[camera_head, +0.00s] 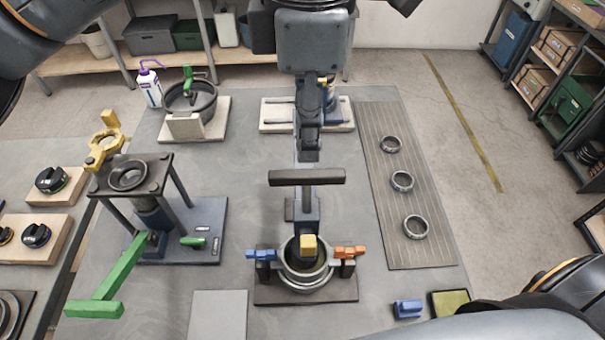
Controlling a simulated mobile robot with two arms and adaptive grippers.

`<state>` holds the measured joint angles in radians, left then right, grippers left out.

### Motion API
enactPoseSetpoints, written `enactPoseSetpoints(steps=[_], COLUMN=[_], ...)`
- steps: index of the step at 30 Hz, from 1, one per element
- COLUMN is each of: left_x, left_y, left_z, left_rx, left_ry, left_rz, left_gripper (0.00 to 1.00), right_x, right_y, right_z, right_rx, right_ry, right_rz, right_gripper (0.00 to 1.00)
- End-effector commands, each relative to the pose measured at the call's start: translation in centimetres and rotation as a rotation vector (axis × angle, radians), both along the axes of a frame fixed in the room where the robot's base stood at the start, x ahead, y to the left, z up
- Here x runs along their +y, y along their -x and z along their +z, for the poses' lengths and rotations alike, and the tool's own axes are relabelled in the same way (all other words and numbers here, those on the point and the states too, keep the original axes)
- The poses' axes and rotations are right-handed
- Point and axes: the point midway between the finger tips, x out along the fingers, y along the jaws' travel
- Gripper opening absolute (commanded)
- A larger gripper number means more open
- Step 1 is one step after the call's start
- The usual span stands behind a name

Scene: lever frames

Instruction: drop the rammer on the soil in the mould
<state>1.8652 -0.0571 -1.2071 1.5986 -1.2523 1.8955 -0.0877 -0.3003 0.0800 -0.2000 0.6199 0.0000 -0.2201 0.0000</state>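The mould (286,270) is a round metal ring on a dark base, with a blue clamp (261,255) at its left and an orange clamp (349,252) at its right. A yellow block (309,246) shows over its opening, and the soil inside cannot be made out clearly. A dark crossbar handle (307,177) on a shaft stands behind the mould, in line with a blue column; it looks like the rammer's handle. My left gripper (309,153) points down just beyond the crossbar in the picture. Its fingers show nearly edge-on; contact is unclear. My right gripper is out of view.
A green-levered press (128,192) stands at left. A grooved mat (408,252) with three rings lies at right. A grey plate (218,315), a small blue block (407,309) and a yellow-green pad (450,302) lie at the front. A pan (190,103) stands at the back.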

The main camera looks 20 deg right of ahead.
Motion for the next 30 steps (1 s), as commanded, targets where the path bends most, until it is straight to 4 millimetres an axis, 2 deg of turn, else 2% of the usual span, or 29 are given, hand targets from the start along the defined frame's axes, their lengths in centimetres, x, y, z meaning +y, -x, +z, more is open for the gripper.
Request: enactPoseSetpoints(steps=[12, 16, 22, 30], left_x=[0.0, 0.0, 0.0, 0.0], left_y=[0.1, 0.1, 0.1, 0.1], left_z=[-8.3, -10.3, -12.0, -12.3], left_rx=[0.007, 0.005, 0.003, 0.003], left_ry=[0.001, 0.001, 0.003, 0.002], left_rz=[-0.002, -0.002, -0.002, -0.002], left_gripper=[0.36, 0.36, 0.36, 0.36], right_x=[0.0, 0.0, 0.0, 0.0], right_y=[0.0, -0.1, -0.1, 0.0], right_z=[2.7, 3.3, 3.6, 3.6], right_rx=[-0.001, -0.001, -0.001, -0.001], right_ry=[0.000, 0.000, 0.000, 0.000], right_rz=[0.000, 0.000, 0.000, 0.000], right_gripper=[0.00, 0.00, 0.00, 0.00])
